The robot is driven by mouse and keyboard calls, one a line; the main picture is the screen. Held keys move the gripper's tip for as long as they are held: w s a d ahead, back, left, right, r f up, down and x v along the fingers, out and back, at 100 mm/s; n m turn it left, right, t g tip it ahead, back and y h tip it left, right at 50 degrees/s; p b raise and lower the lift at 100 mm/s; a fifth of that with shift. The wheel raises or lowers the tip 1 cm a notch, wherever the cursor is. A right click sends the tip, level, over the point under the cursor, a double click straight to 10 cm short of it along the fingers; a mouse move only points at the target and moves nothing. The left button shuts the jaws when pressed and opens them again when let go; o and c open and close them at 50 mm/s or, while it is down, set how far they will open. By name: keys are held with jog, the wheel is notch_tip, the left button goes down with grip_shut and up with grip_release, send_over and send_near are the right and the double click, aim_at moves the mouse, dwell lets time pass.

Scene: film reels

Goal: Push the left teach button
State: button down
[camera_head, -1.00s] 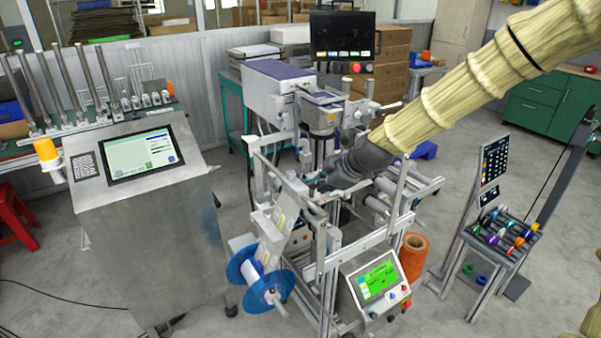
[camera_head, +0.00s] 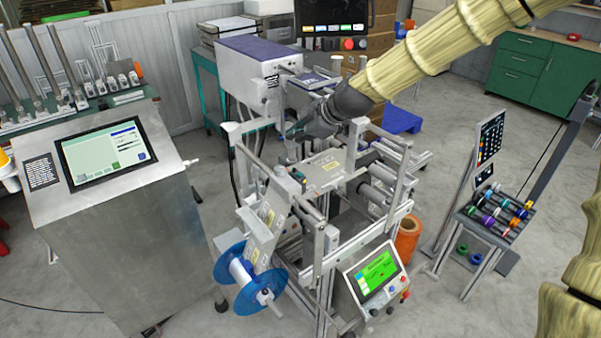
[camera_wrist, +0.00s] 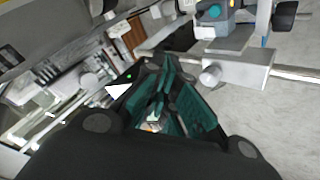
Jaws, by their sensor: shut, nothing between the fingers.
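My gripper (camera_head: 290,132) is over the labelling machine (camera_head: 318,228), just below and in front of its grey head unit. Its dark fingers (camera_wrist: 160,105) are shut and empty in the wrist view. A small grey-blue device with a round teal button (camera_wrist: 215,11) shows at the top of the wrist view, beyond and to the right of the fingertips, apart from them. I cannot tell for sure whether this is the left teach button. A small dark part with a teal spot (camera_head: 298,175) sits on the machine frame below my gripper; its details are too small to read.
A metal bracket and rod (camera_wrist: 235,66) lie right of the fingers in the wrist view. Upright frame posts (camera_head: 318,262), a blue reel (camera_head: 250,278) and a control panel (camera_head: 376,280) stand at the machine's front. A touchscreen cabinet (camera_head: 110,215) is at the left.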

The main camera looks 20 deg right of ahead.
notch_tip(320, 180, down, 2)
jog(key=w, duration=0.2)
jog(key=b, duration=0.4)
send_over(298, 177)
notch_tip(298, 177, down, 6)
jog(key=shift+f, duration=0.15)
jog(key=shift+f+b, duration=0.7)
jog(key=shift+f, duration=0.1)
dwell(0.4)
jog(key=shift+f+b, duration=0.3)
jog(key=shift+f, duration=0.05)
jog(key=shift+f+b, duration=0.3)
jog(key=shift+f, duration=0.15)
dwell(0.8)
jog(key=shift+r, duration=0.1)
jog(key=shift+a+r+p, duration=0.1)
jog(key=shift+r+p, duration=0.4)
jog(key=shift+r, duration=0.3)
